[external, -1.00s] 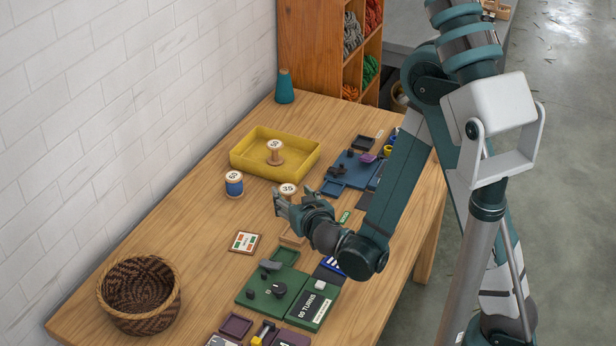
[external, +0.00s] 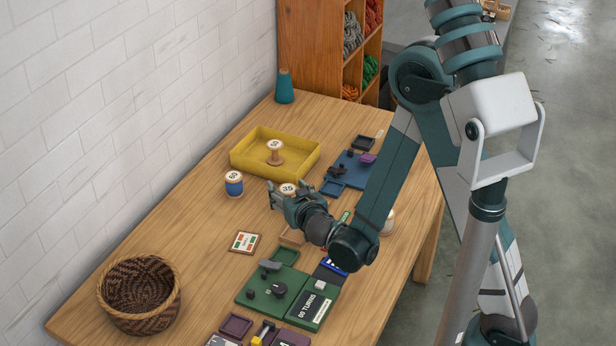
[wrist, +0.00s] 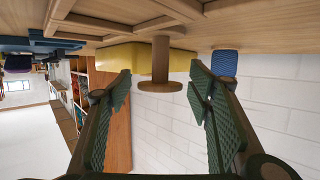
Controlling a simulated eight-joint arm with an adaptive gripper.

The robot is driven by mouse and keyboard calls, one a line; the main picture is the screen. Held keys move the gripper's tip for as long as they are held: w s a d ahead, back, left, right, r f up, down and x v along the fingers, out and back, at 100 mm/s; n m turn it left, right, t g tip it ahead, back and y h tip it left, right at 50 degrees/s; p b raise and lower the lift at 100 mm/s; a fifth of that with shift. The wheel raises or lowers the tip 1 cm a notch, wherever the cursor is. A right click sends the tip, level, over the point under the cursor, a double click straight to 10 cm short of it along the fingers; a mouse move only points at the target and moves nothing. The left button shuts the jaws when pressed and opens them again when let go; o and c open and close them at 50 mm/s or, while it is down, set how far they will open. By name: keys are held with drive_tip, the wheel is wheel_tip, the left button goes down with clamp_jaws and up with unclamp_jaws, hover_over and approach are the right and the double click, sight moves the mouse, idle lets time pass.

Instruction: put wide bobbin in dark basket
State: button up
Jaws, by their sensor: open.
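A bare wooden bobbin labelled 35 (external: 288,188) stands upright on the table just beyond my gripper (external: 273,192), partly hidden by it. In the wrist view, which is upside down, a bare wooden bobbin (wrist: 160,62) shows between the open fingers of my gripper (wrist: 160,92), apart from both. A blue-wound bobbin (external: 233,184) stands to the left; blue winding (wrist: 224,62) also shows in the wrist view. Another bobbin (external: 275,152) stands in the yellow tray. Which one counts as wide is unclear. The dark woven basket (external: 112,312) stands at the table's near left, empty as far as visible.
The yellow tray (external: 243,170) lies behind the bobbins. Green boards (external: 262,300) and small trays lie toward the near right. A card (external: 245,242) lies between my gripper and the basket. A teal cone (external: 284,86) stands at the back. The left table strip is mostly clear.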

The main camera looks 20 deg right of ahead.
sight(288, 189)
idle(0.5)
drive_tip(key=c, duration=1)
drive_tip(key=shift+c, duration=0.2)
drive_tip(key=shift+r, duration=0.15)
drive_tip(key=shift+r+p, duration=1.7)
drive_tip(key=shift+r, duration=3.15)
